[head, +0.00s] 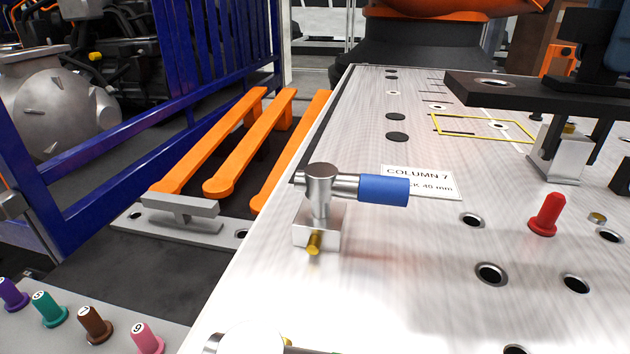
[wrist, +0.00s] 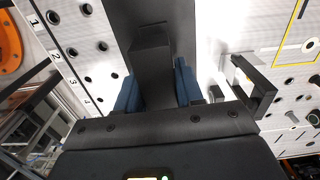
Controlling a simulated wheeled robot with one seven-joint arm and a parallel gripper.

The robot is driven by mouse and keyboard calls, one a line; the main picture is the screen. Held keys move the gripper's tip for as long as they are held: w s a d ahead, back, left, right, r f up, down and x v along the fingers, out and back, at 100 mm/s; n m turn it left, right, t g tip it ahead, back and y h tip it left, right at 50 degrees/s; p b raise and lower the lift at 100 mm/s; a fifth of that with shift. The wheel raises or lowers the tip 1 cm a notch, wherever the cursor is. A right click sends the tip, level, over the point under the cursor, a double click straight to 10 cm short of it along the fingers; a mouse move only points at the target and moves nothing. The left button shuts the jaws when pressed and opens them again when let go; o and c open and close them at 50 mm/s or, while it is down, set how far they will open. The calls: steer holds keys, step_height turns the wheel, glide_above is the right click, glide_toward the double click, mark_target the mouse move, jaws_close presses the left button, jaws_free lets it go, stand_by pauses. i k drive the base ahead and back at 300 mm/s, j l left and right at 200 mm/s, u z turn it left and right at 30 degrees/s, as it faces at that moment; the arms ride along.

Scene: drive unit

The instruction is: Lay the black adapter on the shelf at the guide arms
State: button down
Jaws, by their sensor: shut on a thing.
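The black adapter (head: 520,92) is at the right of the head view, a flat dark plate with a hole near its left end and a raised block on top. It hangs over the metal table. My gripper (head: 618,45) is only partly in the head view, cut off at the right edge. In the wrist view, the blue pads of my gripper (wrist: 157,90) are shut on the adapter's block (wrist: 152,58). The guide arms may be the orange bars (head: 228,140) at the left of the table; I cannot tell which surface is the shelf.
A silver clamp with a blue handle (head: 383,190) stands on the table's left edge. A red pin (head: 547,214), a silver block (head: 562,155) under the adapter and several holes are on the table. Numbered coloured pins (head: 95,325) and a blue fence (head: 190,80) are at left.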

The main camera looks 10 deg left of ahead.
mark_target(151, 273)
steer(key=j+u, duration=0.2)
steer(key=j, duration=1.4)
steer(key=j+u, duration=0.25)
steer(key=j, duration=1.35)
steer(key=i, duration=0.4)
